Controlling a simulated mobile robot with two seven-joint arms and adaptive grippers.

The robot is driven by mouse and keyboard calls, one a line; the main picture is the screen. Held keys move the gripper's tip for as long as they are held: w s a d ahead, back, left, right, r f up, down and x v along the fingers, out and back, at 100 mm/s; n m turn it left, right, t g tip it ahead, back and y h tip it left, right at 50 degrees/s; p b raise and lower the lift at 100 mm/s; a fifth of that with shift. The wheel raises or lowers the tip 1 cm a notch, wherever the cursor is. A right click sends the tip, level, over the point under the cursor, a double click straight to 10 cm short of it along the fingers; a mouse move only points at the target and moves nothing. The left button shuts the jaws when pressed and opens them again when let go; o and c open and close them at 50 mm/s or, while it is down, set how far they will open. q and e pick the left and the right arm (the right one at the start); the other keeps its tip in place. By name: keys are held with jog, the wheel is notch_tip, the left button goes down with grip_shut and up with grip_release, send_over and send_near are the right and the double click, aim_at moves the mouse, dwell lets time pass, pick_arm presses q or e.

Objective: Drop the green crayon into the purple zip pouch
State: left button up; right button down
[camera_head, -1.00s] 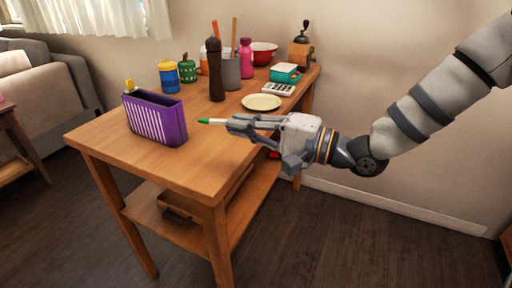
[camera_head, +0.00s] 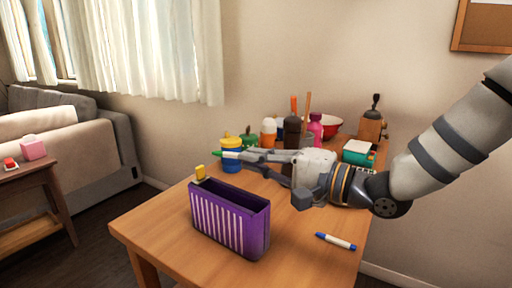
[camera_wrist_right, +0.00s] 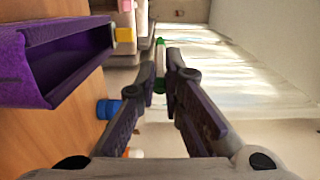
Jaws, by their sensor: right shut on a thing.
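The purple zip pouch (camera_head: 228,228) stands upright on the wooden table, with its top open and a yellow zip pull at its left end. It also shows at the left of the right wrist view (camera_wrist_right: 45,90). My right gripper (camera_head: 246,156) is shut on the green crayon (camera_head: 225,154), which sticks out past the fingertips to the left. The crayon's green end also shows between the fingertips in the right wrist view (camera_wrist_right: 160,73). In the head view the crayon appears above and behind the pouch, apart from it. My left gripper is not in view.
A blue and white marker (camera_head: 336,241) lies on the table right of the pouch. Behind my gripper are a blue jar with a yellow lid (camera_head: 231,145), a pink bottle (camera_head: 315,127), a red bowl (camera_head: 332,124) and a grinder (camera_head: 372,126). The table's front right is mostly clear.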

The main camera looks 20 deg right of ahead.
jog(key=shift+f, duration=1)
jog(key=shift+w, duration=0.1)
jog(key=c, duration=1.6)
grip_release()
jog(key=shift+c, duration=0.2)
jog(key=v, duration=1.2)
